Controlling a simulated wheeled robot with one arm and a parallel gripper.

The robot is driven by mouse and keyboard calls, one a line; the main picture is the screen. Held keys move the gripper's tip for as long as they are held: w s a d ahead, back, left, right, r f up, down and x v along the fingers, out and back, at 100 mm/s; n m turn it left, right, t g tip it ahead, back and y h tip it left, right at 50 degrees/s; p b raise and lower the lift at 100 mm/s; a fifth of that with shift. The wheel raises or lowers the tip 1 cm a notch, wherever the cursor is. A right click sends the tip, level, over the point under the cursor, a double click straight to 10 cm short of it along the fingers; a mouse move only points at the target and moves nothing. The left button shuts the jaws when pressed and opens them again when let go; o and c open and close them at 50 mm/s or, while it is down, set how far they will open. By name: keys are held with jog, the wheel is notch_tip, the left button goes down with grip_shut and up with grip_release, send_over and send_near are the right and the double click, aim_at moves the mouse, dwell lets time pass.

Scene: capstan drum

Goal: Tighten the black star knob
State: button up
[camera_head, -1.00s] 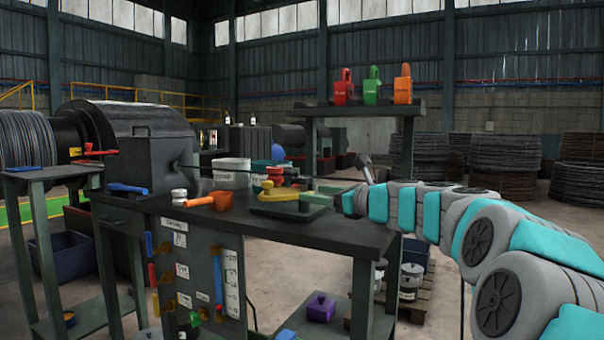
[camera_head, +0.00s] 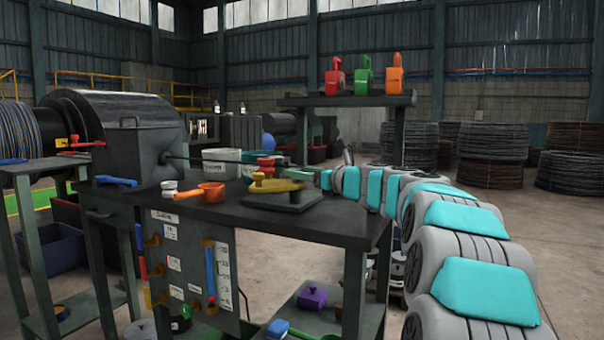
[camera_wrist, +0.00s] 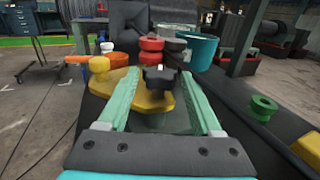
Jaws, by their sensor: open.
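The black star knob (camera_wrist: 160,77) shows in the wrist view, dark and lobed, above a yellow clamp piece (camera_wrist: 150,103). My gripper (camera_wrist: 158,80) is open, with one pale green finger on each side of the knob. A gap shows between the knob and each finger, and I cannot tell whether the fingertips are level with it. In the head view, my gripper (camera_head: 306,179) is at the right end of the yellow clamp piece (camera_head: 276,186), which sits on a dark base plate. I cannot make out the black knob there.
Red round knobs (camera_wrist: 151,44) stand just behind the black knob. A green knob (camera_wrist: 263,106) is at the right in the wrist view.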

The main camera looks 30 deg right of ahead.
grip_shut()
dwell(0.5)
jog(key=shift+a+f+h, duration=0.1)
jog(key=shift+a+h, duration=0.1)
jog(key=shift+h, duration=0.1)
